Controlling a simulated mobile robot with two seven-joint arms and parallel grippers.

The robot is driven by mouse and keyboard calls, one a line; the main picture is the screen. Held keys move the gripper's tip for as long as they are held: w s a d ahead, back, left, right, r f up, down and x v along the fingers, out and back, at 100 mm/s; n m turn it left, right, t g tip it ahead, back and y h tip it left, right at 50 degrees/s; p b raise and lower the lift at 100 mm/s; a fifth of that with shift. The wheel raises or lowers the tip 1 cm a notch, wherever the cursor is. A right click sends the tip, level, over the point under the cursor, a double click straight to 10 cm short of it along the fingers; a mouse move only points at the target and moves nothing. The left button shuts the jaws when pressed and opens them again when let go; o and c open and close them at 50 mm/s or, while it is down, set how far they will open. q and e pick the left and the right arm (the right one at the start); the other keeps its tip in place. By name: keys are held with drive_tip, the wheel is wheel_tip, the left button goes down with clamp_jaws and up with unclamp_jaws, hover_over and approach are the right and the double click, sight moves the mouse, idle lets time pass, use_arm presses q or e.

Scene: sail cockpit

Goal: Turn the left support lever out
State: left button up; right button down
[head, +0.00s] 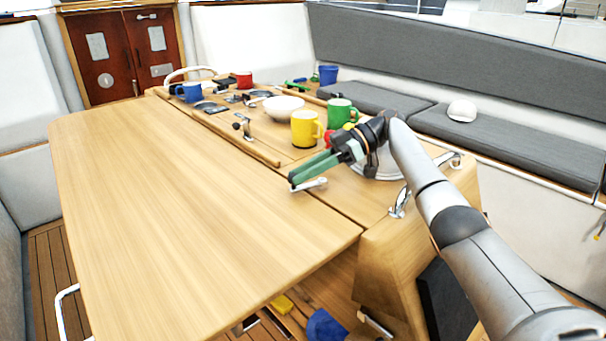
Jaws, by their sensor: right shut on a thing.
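The folding table (190,210) has its left leaf spread out flat. A small silvery lever (313,186) lies at the seam between the leaf and the table's middle part, near the close end. I take it for the left support lever. My right gripper (293,182) reaches over the table from the right, its green fingers together at the lever. It is shut on the lever, though the fingers partly hide the grip. My left gripper is not in view.
A yellow mug (306,129), a green mug (342,113) and a white bowl (284,107) stand just beyond my right gripper. Another metal fitting (242,127) sits farther along the seam. A metal latch (399,203) is on the table's near end. The left leaf is clear.

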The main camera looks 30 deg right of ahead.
idle(0.6)
drive_tip(key=c, duration=0.6)
unclamp_jaws()
drive_tip(key=shift+c, duration=0.2)
drive_tip(key=shift+r, duration=0.1)
drive_tip(key=shift+r, duration=0.35)
wheel_tip(320, 180, up, 2)
drive_tip(key=shift+s+r, duration=0.1)
drive_tip(key=shift+r, duration=0.15)
drive_tip(key=s+a+r+b, duration=0.1)
drive_tip(key=s+a+r, duration=0.5)
drive_tip(key=s+r, duration=0.3)
drive_tip(key=s, duration=0.3)
drive_tip(key=shift+s+a+r, duration=0.15)
drive_tip(key=shift+a+r, duration=0.15)
drive_tip(key=shift+a, duration=0.05)
